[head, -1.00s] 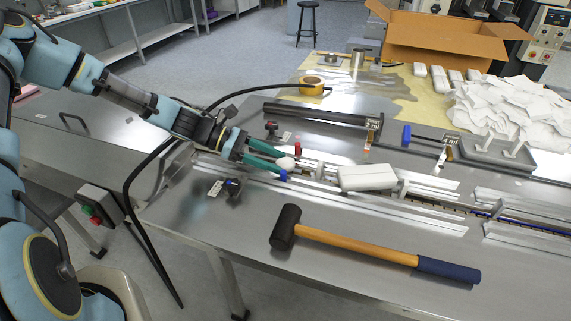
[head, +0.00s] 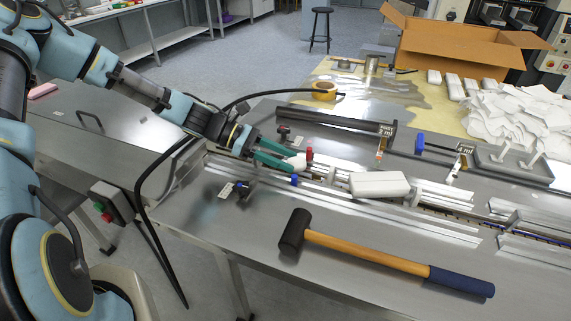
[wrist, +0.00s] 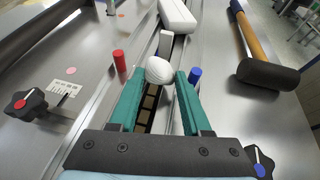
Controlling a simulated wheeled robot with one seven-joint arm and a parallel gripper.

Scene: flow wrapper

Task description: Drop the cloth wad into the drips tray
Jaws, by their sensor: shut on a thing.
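The cloth wad (wrist: 159,70) is a small white ribbed bundle. It sits between the fingertips of my gripper (wrist: 157,78) in the wrist view, and my gripper is shut on it. In the head view the wad (head: 298,161) shows at the ends of the green fingers of my gripper (head: 292,162), over the channel of the machine, between a red and a blue post. A shallow grey tray (head: 515,174), which looks like the drips tray, lies at the right of the steel table with white upright pieces in it.
A white packet (head: 379,185) lies in the channel ahead of my gripper. A mallet (head: 366,252) lies at the front.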

